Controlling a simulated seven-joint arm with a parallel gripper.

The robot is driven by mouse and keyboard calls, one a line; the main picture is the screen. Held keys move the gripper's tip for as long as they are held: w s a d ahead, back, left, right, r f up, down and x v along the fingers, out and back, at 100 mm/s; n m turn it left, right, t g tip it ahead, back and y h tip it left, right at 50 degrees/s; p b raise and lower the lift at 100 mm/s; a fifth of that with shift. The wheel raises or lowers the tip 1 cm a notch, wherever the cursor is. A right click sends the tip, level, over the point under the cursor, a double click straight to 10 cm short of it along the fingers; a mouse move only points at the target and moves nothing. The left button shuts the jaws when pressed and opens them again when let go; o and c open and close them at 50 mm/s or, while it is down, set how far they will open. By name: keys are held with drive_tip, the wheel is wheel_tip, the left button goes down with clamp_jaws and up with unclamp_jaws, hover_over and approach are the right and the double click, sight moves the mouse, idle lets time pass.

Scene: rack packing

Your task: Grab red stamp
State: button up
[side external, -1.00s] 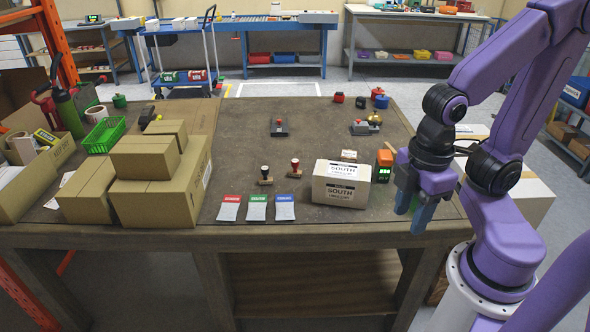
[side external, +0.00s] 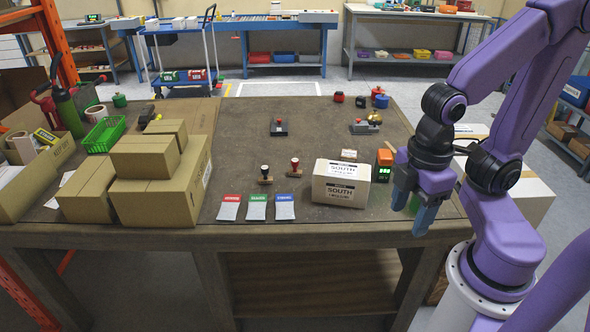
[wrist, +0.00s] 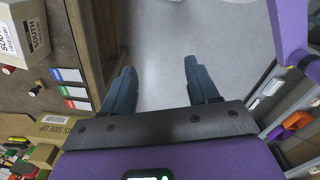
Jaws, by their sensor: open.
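The red stamp (side external: 295,167) stands upright on the table, with a red handle on a wooden base. It also shows at the left edge of the wrist view (wrist: 8,69). A dark-handled stamp (side external: 265,174) stands just left of it and shows in the wrist view (wrist: 36,88). My gripper (side external: 412,206) is open and empty by the table's front right edge, well right of the red stamp, with the SOUTH box between them. In the wrist view, nothing is between the fingers (wrist: 159,76) and the floor lies beyond them.
The SOUTH box (side external: 341,184) stands right of the stamps. Red, green and blue topped cards (side external: 257,207) lie in front of them. Stacked cartons (side external: 155,175) fill the left side. An orange-topped device (side external: 384,163) stands near my gripper. The table's middle (side external: 235,140) is mostly clear.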

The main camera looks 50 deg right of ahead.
drive_tip(key=w+a+f+n+t+h, duration=0.2)
drive_tip(key=w+h, duration=0.2)
drive_tip(key=w, duration=0.9)
drive_tip(key=n+t+h, duration=0.3)
drive_tip(key=n+h, duration=0.5)
approach(293, 162)
drive_tip(key=x, duration=0.4)
drive_tip(key=shift+w+d+f, duration=0.1)
drive_tip(key=shift+f, duration=0.3)
drive_tip(key=shift+r+x, duration=0.15)
drive_tip(key=shift+x, duration=1.2)
drive_tip(key=shift+r+x, duration=0.1)
drive_tip(key=shift+x, duration=1.2)
drive_tip(key=shift+d, duration=0.2)
clamp_jaws()
